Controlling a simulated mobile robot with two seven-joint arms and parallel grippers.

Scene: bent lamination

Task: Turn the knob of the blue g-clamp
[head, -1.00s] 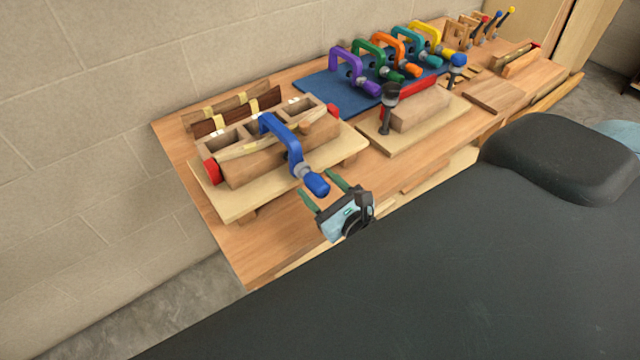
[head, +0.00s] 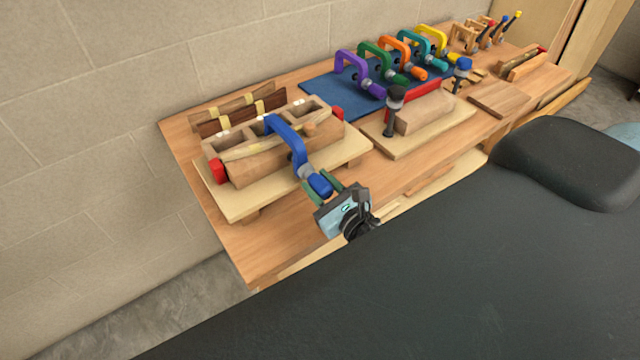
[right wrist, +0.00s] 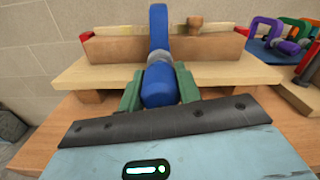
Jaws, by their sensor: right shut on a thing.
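The blue g-clamp (head: 288,138) sits over the wooden form at the left end of the bench, its screw end toward the bench's front edge. Its blue knob (head: 320,184) is at the near end. My right gripper (head: 322,188) has its green fingers on either side of this knob. In the right wrist view the knob (right wrist: 159,86) stands between the two green fingers (right wrist: 159,88), which are shut on it. The clamp's frame (right wrist: 159,30) rises behind the knob. My left gripper is not in view.
The wooden form (head: 250,165) rests on a pale raised board (head: 236,208). A blue mat (head: 318,90) with several coloured clamps lies farther back. A black-handled clamp (head: 392,112) stands on another board to the right. Bare bench top (head: 240,250) lies at the near left.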

